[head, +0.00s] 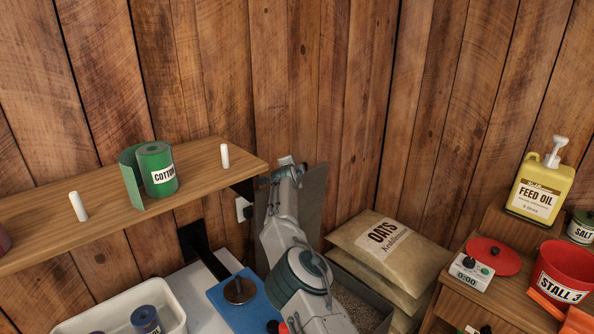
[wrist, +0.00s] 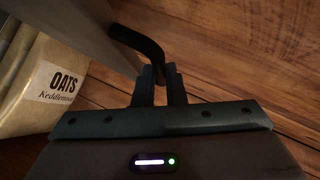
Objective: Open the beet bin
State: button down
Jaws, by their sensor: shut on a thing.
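The grey bin (head: 372,286) stands at lower centre in the head view, partly behind my arm, with brownish loose feed showing inside. Its grey lid (head: 314,210) is raised and stands steeply near the wall. No beet label shows on the visible part. In the wrist view, the lid (wrist: 85,32) fills the upper left and a black bent handle (wrist: 138,42) runs from it to my gripper (wrist: 159,82). The fingers are shut on the handle. In the head view my gripper (head: 282,170) is at the lid's upper left edge; its fingertips are hard to make out.
Oats sacks (head: 385,250) lie right of the bin, also in the wrist view (wrist: 55,85). A wooden shelf (head: 90,220) with a green cotton roll (head: 158,168) is close left of my gripper. A wooden cabinet (head: 470,310) stands right. A plank wall is behind.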

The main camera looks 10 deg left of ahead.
jog(key=shift+r, duration=0.15)
jog(key=c, duration=1.5)
grip_release()
jog(key=shift+d, duration=0.1)
jog(key=shift+s, duration=0.15)
jog(key=shift+b+v, duration=2.4)
jog(key=shift+v, duration=1.25)
